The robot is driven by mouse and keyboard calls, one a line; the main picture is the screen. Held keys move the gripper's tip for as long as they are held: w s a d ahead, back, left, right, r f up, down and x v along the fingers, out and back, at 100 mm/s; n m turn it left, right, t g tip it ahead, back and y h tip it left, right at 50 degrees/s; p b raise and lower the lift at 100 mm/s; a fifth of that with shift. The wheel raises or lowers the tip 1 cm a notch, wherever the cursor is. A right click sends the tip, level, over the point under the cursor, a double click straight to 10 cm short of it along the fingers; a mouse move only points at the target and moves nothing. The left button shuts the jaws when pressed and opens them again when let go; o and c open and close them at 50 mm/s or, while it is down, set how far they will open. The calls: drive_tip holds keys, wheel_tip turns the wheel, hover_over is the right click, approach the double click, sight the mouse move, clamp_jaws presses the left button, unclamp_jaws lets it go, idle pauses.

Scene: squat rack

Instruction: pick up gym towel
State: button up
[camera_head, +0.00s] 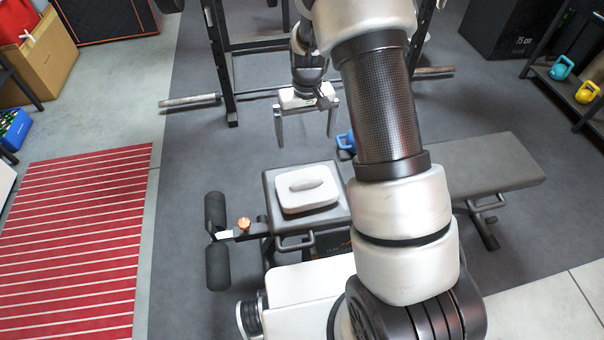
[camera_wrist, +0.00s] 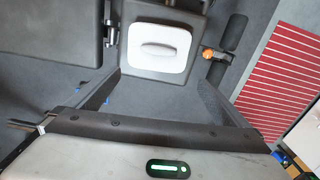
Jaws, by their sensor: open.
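The gym towel (camera_head: 309,200) looks like a flat white rounded square with a raised pale oval ridge on top. It lies on the dark seat pad (camera_head: 342,214) of the weight bench, in the middle of the head view. My gripper (camera_head: 305,140) is open and empty, in the air beyond the towel, apart from it. In the wrist view the towel (camera_wrist: 158,62) shows at the top centre, past the spread fingers of my gripper (camera_wrist: 160,80). The whole top of the towel shows in both views.
The bench's long pad (camera_head: 485,165) extends right, partly behind my arm. Foam rollers (camera_head: 216,225) and an orange knob (camera_head: 244,223) stick out left of the seat. A rack upright (camera_head: 222,70) and bar end (camera_head: 190,102) stand behind. A red striped mat (camera_head: 80,240) lies left.

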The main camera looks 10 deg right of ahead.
drive_tip(key=b, duration=0.3)
hover_over(306, 180)
drive_tip(key=f, duration=1.5)
drive_tip(key=shift+w+a+f, duration=0.1)
drive_tip(key=shift+w+f, duration=0.1)
drive_tip(key=shift+f, duration=0.15)
drive_tip(key=f, duration=0.1)
drive_tip(key=f+b, duration=0.1)
drive_tip(key=f, duration=0.3)
drive_tip(key=shift+s+f, duration=0.15)
drive_tip(key=shift+s, duration=0.1)
drive_tip(key=c, duration=1.4)
